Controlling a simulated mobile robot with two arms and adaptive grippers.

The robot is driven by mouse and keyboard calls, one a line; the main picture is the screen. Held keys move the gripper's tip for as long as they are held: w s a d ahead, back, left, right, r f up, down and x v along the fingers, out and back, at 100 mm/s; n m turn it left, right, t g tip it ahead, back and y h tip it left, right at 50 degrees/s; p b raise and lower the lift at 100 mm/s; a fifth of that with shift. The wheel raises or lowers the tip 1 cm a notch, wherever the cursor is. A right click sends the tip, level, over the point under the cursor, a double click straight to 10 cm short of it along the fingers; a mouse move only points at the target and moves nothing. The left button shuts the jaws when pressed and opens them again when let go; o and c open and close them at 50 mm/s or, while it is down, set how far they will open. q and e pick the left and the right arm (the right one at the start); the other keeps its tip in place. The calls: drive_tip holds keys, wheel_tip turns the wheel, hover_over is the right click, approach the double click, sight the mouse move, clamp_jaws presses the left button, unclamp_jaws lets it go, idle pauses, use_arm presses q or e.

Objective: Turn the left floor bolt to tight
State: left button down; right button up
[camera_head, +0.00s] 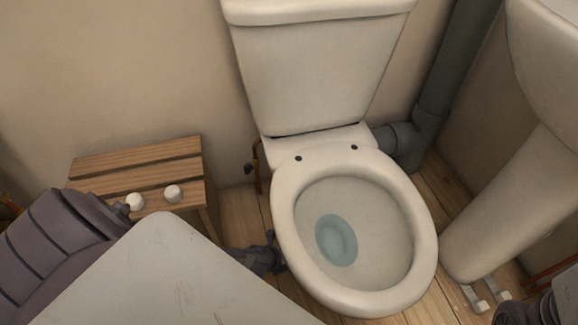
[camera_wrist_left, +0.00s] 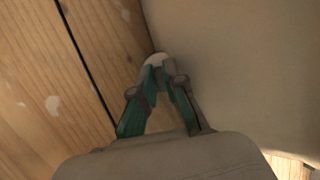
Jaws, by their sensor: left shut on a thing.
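The toilet (camera_head: 355,290) stands on the plank floor in the head view, and the side of its foot fills the right of the left wrist view (camera_wrist_left: 240,70). My left gripper (camera_head: 275,250) is low beside the left side of the toilet foot. In the left wrist view its green-padded fingers (camera_wrist_left: 163,75) are closed together on a small pale, rounded piece, the left floor bolt (camera_wrist_left: 155,59), where floor and foot meet. The fingers hide most of the bolt, so its thread and tightness cannot be seen.
A slatted wooden stool (camera_head: 137,160) with two white caps (camera_head: 154,195) on it stands left of the toilet. A grey waste pipe (camera_head: 440,85) and a basin pedestal (camera_head: 508,215) are to the right. A dark floor seam (camera_wrist_left: 85,62) runs beside the gripper.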

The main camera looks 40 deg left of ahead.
use_arm(q)
drive_tip(key=shift+s+d, duration=0.1)
drive_tip(key=c, duration=1.2)
unclamp_jaws()
drive_tip(key=shift+r, duration=0.1)
drive_tip(key=shift+v, duration=3.9)
drive_tip(key=shift+s, duration=0.15)
